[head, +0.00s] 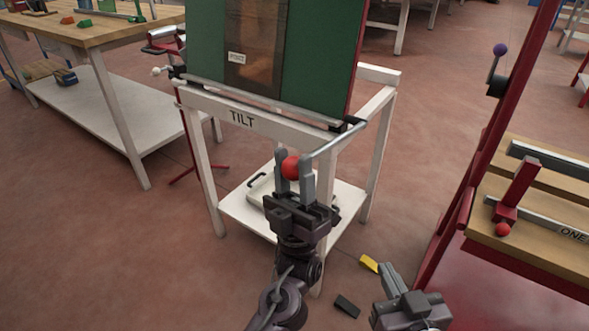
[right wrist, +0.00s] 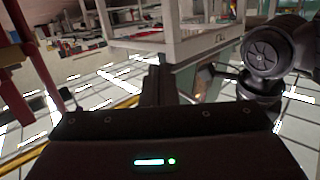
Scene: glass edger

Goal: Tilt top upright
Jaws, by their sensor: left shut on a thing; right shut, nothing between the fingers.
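The tilt top (head: 325,60) is a green board with a brown pane on it, standing steeply raised on a white stand (head: 285,122) labelled TILT in the head view. A grey bar (head: 338,138) runs from its lower right corner towards me, ending at a red ball knob (head: 291,167). My left gripper (head: 293,172) is shut on the red knob, one finger on each side. My right gripper (head: 388,272) is shut and empty, low at the bottom right, apart from the stand. The right wrist view shows part of a white frame (right wrist: 190,45) at the top.
A wooden workbench (head: 110,32) stands at the left. A red-framed machine with a wooden table (head: 520,232) stands at the right. A tray (head: 258,190) lies on the stand's lower shelf. Yellow (head: 369,263) and black (head: 347,306) pieces show near my right gripper.

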